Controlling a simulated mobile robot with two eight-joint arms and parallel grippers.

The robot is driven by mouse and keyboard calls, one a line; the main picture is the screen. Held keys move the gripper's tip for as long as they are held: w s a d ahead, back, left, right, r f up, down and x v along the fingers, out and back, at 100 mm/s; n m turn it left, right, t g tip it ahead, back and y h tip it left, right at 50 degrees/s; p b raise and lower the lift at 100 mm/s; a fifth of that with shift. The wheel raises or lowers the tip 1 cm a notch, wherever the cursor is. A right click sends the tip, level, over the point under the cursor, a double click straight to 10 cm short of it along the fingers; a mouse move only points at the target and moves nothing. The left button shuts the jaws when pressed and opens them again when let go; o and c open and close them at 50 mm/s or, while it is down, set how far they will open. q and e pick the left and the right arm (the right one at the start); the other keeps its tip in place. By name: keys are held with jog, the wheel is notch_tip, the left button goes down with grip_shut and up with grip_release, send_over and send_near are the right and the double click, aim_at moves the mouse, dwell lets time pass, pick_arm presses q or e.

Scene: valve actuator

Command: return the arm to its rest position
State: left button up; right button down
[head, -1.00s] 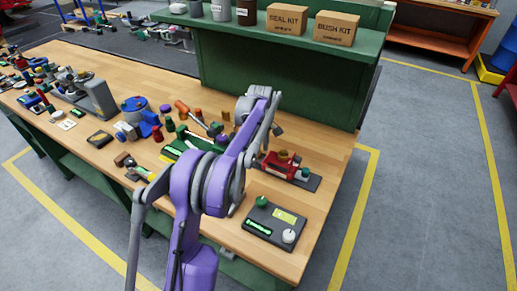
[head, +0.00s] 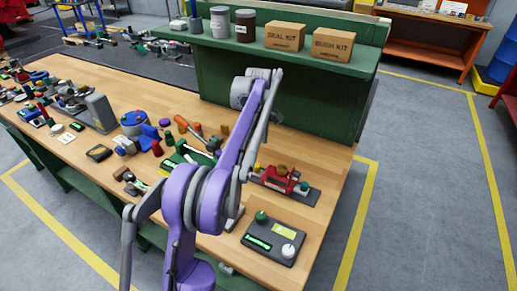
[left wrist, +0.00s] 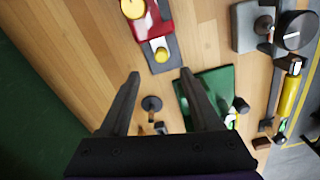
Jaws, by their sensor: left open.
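My left arm (head: 205,200), purple and grey, reaches up over the workbench (head: 320,215) in the head view. Its wrist end is over the back of the bench, near the green shelf unit. Its gripper fingers cannot be made out there. In the left wrist view, my left gripper (left wrist: 158,76) is open, with two dark fingers apart and nothing held between them. Small dark parts lie on the wood below the fingers. A green plate (left wrist: 208,92) lies below and beside the right finger. My right gripper is not in view.
A red fixture (head: 280,180) and a grey control box (head: 273,238) stand on the bench right of my arm. The shelf (head: 365,58) carries cartons and cans behind my wrist. Many small parts crowd the bench's left side.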

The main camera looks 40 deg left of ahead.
pick_arm(q)
jog(key=shift+r, duration=0.15)
dwell(0.4)
jog(key=s+d+r+m+t, duration=0.25)
jog(key=s+d+m, duration=0.55)
jog(key=s+d, duration=0.55)
jog(key=s+d+f+m+t, duration=0.1)
jog(key=s+d+f+m, duration=0.1)
jog(key=s+d+f, duration=0.1)
jog(key=s+d+f+m+t, duration=0.1)
jog(key=s+d+f+m, duration=0.2)
jog(key=s, duration=0.3)
jog(key=s+d+f+m+t, duration=0.1)
jog(key=s+d+f+m, duration=0.2)
jog(key=s+f, duration=0.1)
jog(key=shift+s+d+f, duration=0.2)
jog(key=shift+s+d, duration=0.2)
jog(key=shift+s, duration=0.35)
jog(key=shift+s+d+f+m, duration=0.1)
jog(key=shift+s+f+m, duration=0.1)
jog(key=shift+m, duration=0.1)
